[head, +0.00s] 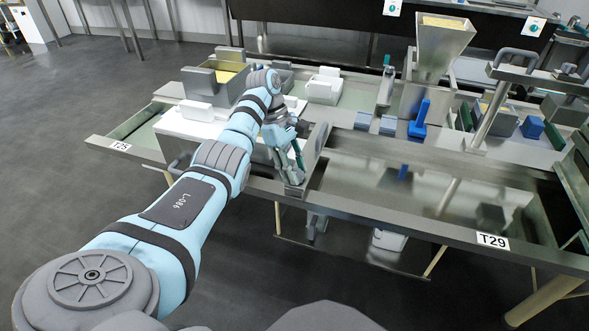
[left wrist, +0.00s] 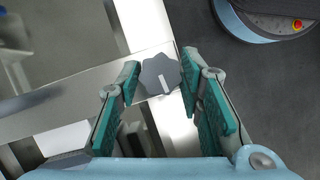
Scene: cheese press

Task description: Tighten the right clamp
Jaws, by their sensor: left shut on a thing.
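A dark grey scalloped knob (left wrist: 161,74) with a white line on its face shows in the left wrist view. It sits at the edge of a metal rail and appears to be the clamp's knob. My left gripper (left wrist: 160,71) is shut on it, with one teal-padded finger on each side. In the head view, my left gripper (head: 287,155) is at the front edge of the bench, beside an upright metal plate (head: 315,148). The knob is hidden there behind the gripper. My right gripper is not in view.
A steel hopper (head: 440,50), a blue-handled tool (head: 420,119) and small blue blocks (head: 363,121) stand on the bench to the right. White blocks (head: 326,85) and grey boxes stand behind my arm.

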